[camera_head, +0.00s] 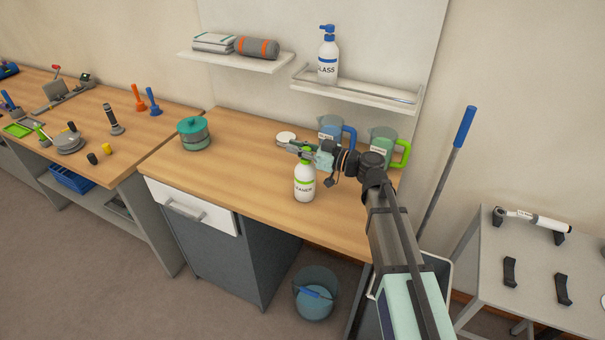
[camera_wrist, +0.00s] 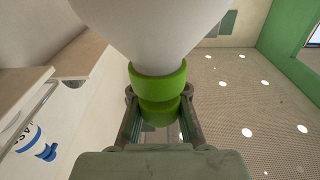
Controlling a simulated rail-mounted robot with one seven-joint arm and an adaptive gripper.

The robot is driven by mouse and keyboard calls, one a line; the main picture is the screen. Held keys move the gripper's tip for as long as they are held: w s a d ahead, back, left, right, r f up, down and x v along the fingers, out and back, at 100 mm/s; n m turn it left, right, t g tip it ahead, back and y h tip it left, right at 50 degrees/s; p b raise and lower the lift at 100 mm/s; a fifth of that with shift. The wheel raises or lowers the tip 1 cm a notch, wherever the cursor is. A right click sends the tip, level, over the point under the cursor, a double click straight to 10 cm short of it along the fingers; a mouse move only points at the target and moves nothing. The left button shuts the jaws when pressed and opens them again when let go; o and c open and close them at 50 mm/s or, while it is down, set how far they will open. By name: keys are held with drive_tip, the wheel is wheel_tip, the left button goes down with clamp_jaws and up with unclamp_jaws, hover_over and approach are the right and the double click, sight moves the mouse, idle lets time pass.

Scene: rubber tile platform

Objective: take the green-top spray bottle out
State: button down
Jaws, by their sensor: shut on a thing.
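The green-top spray bottle (camera_head: 304,187) is white with a bright green collar and a partly readable label. It appears upright over the wooden counter, near its front edge; I cannot tell whether its base touches the wood. My gripper (camera_head: 306,150) comes in from the right and is shut on the bottle at its green neck. In the wrist view the fingers (camera_wrist: 159,95) lie on both sides of the green collar (camera_wrist: 158,84), with the white body (camera_wrist: 150,28) filling the top. The bottle's spray head is mostly hidden by my gripper.
A blue-top bottle (camera_head: 328,60) stands on the railed wall shelf (camera_head: 352,95). A blue-handled jug (camera_head: 331,130) and a green-handled jug (camera_head: 383,143) stand behind my gripper. A teal pot (camera_head: 193,134) sits at the counter's left. The counter between pot and bottle is clear.

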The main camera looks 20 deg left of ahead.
drive_tip(key=shift+r, duration=0.2)
wheel_tip(320, 180, up, 20)
drive_tip(key=b, duration=0.4)
drive_tip(key=shift+f, duration=0.15)
drive_tip(key=shift+w, duration=0.1)
idle(0.7)
